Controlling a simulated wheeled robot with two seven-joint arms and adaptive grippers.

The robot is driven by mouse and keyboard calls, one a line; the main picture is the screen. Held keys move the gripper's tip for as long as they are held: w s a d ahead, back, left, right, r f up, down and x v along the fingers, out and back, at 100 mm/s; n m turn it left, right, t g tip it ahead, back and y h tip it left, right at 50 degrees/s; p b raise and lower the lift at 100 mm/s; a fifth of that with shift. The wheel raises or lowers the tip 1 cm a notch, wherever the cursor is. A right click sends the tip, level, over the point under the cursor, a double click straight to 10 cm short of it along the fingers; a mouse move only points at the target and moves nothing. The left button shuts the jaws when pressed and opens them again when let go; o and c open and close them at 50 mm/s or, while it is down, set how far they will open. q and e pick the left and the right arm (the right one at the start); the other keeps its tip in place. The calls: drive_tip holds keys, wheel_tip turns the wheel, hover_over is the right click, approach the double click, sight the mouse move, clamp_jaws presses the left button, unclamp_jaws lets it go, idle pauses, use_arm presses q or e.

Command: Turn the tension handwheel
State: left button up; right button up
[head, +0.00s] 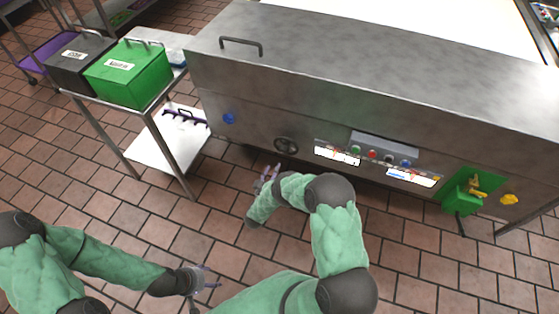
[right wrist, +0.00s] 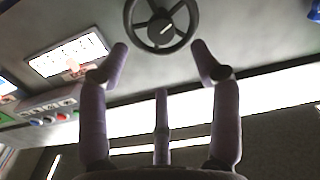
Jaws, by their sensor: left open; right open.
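The tension handwheel (head: 286,145) is a dark spoked wheel on the front of the steel machine. In the right wrist view the handwheel (right wrist: 160,24) shows at the top, cut off by the upper edge. My right gripper (head: 268,176) is just in front of and below it, seen from above. In the right wrist view my right gripper (right wrist: 160,50) is open, its fingers apart on either side below the wheel, with nothing between them. I cannot tell whether any finger touches the rim. My left gripper (head: 205,281) is open and empty over the tiled floor at the lower left.
The machine front (head: 255,120) carries a control panel (head: 385,150) with buttons, labels, a blue knob (head: 229,118) and a green-backed yellow switch (head: 475,187). A cart at the left holds a green box (head: 125,75) and a black box (head: 75,65). Floor in front is clear.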

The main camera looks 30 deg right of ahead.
sight(283, 154)
drive_tip(key=b+x, duration=0.3)
drive_tip(key=x, duration=0.6)
drive_tip(key=shift+d+f, duration=0.1)
drive_tip(key=shift+d, duration=0.05)
drive_tip(key=shift+x, duration=0.85)
drive_tip(key=c, duration=1.1)
